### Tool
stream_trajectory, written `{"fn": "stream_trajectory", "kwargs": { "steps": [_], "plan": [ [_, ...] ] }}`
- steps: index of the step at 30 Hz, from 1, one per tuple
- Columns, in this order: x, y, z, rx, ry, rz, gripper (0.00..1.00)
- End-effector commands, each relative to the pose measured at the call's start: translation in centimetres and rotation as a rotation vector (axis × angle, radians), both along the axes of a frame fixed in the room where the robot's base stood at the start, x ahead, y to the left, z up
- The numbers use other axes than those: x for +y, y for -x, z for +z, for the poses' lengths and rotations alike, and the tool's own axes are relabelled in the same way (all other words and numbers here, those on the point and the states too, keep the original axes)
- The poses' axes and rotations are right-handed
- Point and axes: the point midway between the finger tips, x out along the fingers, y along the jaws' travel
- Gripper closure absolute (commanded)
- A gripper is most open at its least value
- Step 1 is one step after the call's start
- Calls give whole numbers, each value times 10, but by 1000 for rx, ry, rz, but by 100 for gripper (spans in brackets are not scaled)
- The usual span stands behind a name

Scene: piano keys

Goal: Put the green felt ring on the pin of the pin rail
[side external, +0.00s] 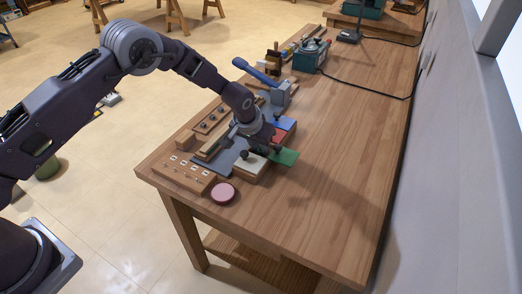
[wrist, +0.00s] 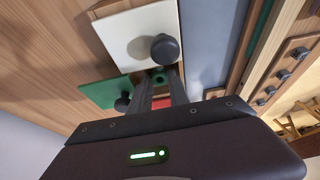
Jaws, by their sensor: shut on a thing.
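The ring is held close to the edge of a white plate with a black knob (wrist: 165,48). In the side external view my gripper (side external: 255,152) is low over the row of coloured plates, and the ring is too small to make out there. A wooden block with small pins and white squares (side external: 183,172) stands at the table's front left; it looks like the pin rail, but I cannot be sure. It lies left of my gripper.
A white plate (wrist: 138,30) and a green plate (wrist: 108,92) lie close beside my fingers. A rail with black knobs (side external: 212,118) stands behind. A pink round tin (side external: 222,193) is near the front edge. The right of the wooden table (side external: 335,190) is clear.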

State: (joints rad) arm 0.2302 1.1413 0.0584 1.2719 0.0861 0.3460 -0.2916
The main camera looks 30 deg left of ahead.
Motion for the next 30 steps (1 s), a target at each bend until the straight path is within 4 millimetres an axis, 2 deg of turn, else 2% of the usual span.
{"fn": "stream_trajectory", "kwargs": {
  "steps": [5,12,17,20,23,26,30],
  "plan": [
    [0,0,8,-1,0,0,100],
    [0,-1,69,-4,1,1,100],
    [3,1,94,-1,0,5,100],
    [21,11,96,3,-4,34,100],
    [53,32,90,5,-9,90,100],
    [90,63,84,4,-11,164,100],
    [136,118,80,1,-9,273,100]
  ]
}}
